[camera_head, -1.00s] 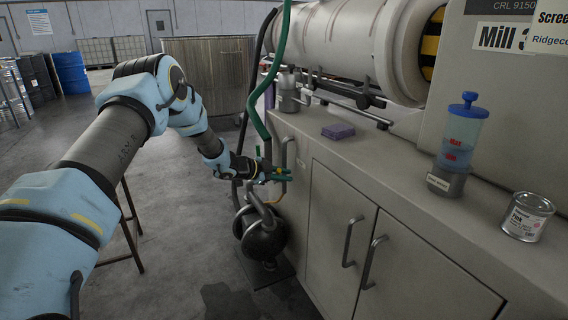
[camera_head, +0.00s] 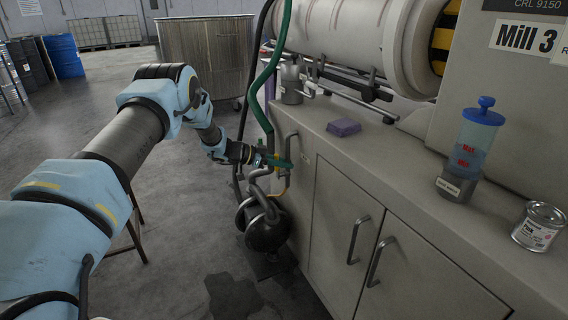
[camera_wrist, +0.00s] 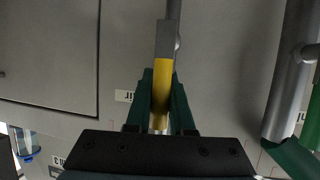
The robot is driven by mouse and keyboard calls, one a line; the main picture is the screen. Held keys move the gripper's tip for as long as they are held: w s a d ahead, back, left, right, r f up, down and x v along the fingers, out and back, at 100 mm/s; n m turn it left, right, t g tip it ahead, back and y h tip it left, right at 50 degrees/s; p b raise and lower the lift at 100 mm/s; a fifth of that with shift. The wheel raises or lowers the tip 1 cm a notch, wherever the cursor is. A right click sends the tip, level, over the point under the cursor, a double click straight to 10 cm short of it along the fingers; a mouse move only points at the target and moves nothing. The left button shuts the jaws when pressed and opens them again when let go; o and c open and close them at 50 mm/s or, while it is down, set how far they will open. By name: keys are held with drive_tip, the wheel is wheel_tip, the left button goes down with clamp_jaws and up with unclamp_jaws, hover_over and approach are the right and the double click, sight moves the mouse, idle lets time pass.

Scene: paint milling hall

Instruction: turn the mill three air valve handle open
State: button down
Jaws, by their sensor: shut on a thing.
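My gripper (camera_head: 284,162) is at the side of the mill's grey cabinet, beside the green hose and grey pipes. In the wrist view my gripper's green fingers (camera_wrist: 162,84) are shut on the valve handle (camera_wrist: 163,80), a yellow lever with a grey end. The handle points up in that picture, between the two fingers. Its pivot is hidden behind the gripper. A small label (camera_wrist: 124,96), upside down in this view, is on the panel left of the fingers. In the head view the handle cannot be made out clearly.
A green hose (camera_head: 265,85) hangs close by my gripper. A dark round pump body (camera_head: 266,232) stands below. A thick grey pipe (camera_wrist: 291,85) runs right of the fingers. Cabinet door handles (camera_head: 357,240) stick out. A purple block (camera_head: 343,127) lies on the cabinet top.

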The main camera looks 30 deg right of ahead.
drive_tip(key=shift+w, duration=0.1)
idle(0.3)
drive_tip(key=c, duration=0.8)
unclamp_jaws()
drive_tip(key=v, duration=1)
drive_tip(key=shift+w+a+r+b, duration=0.1)
drive_tip(key=shift+a+r+b, duration=0.05)
drive_tip(key=shift+a+b, duration=0.25)
drive_tip(key=shift+d, duration=0.1)
